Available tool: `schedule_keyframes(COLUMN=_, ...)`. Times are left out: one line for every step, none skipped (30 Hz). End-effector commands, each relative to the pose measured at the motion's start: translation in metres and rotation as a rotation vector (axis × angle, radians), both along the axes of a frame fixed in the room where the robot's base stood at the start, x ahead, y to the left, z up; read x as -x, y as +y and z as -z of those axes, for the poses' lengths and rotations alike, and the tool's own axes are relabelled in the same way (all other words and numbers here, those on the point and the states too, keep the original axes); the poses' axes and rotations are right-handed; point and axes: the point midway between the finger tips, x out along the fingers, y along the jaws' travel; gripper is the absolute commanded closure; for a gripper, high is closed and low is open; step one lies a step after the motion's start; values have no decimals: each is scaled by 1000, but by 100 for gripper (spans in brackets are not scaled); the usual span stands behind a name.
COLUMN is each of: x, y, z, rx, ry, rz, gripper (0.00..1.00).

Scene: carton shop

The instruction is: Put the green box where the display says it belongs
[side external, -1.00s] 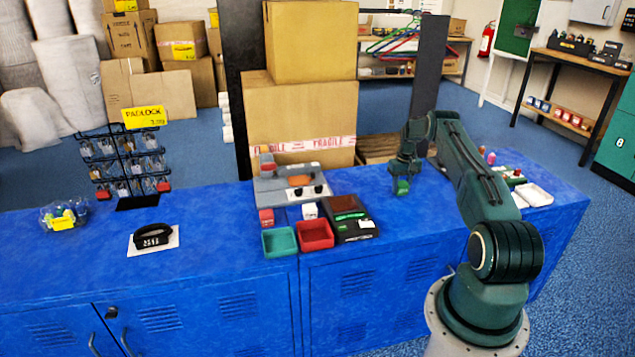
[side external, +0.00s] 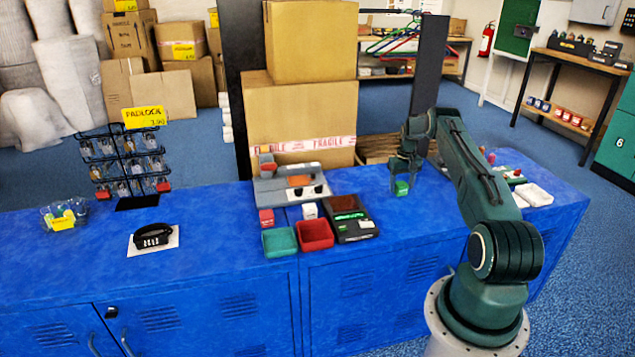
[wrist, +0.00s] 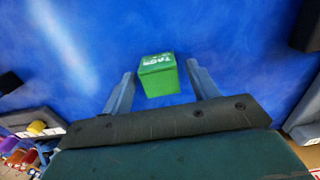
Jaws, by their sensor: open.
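The green box (side external: 402,188) sits on the blue counter, below my gripper (side external: 404,174). In the wrist view the green box (wrist: 158,77), with white lettering on its top edge, lies between the two fingers of my gripper (wrist: 159,70). The fingers are open, with a gap on each side of the box. A black device with a display (side external: 347,204) stands left of my gripper; its screen glows green, but its text is too small to read. A green tray (side external: 280,241) and a red tray (side external: 315,235) stand side by side at the counter's front edge.
A red cube (side external: 266,216) and a white cube (side external: 309,211) stand behind the trays, before a grey machine (side external: 291,184). A black object on a white card (side external: 152,238) and a padlock rack (side external: 125,163) are farther left. A white tray (side external: 534,195) is at right.

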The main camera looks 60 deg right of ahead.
Motion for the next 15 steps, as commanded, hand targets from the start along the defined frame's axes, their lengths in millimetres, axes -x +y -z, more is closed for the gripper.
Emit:
schedule_keyframes(x=0, y=0, z=-6, rx=1, ry=-1, rz=0, gripper=41)
schedule_keyframes(x=0, y=0, z=-9, rx=1, ry=-1, rz=0, gripper=41)
schedule_keyframes(x=0, y=-1, z=-14, rx=2, ry=-1, rz=0, gripper=41)
schedule_keyframes(x=0, y=-1, z=-18, rx=2, ry=-1, rz=0, gripper=41)
schedule_keyframes(x=0, y=0, z=-22, rx=2, ry=-1, rz=0, gripper=41)
schedule_keyframes(x=0, y=0, z=-28, rx=3, ry=-1, rz=0, gripper=41)
schedule_keyframes(x=0, y=-1, z=-33, rx=3, ry=-1, rz=0, gripper=41)
schedule_keyframes(x=0, y=-1, z=-37, rx=3, ry=-1, rz=0, gripper=41)
schedule_keyframes(x=0, y=-1, z=-44, rx=2, ry=-1, rz=0, gripper=41)
schedule_keyframes(x=0, y=-1, z=-50, rx=3, ry=-1, rz=0, gripper=41)
schedule_keyframes(x=0, y=-1, z=-55, rx=3, ry=-1, rz=0, gripper=41)
schedule_keyframes(x=0, y=-1, z=-61, rx=3, ry=-1, rz=0, gripper=41)
schedule_keyframes(x=0, y=-1, z=-67, rx=3, ry=-1, rz=0, gripper=41)
schedule_keyframes(x=0, y=-1, z=-71, rx=2, ry=-1, rz=0, gripper=41)
schedule_keyframes(x=0, y=0, z=-77, rx=2, ry=-1, rz=0, gripper=41)
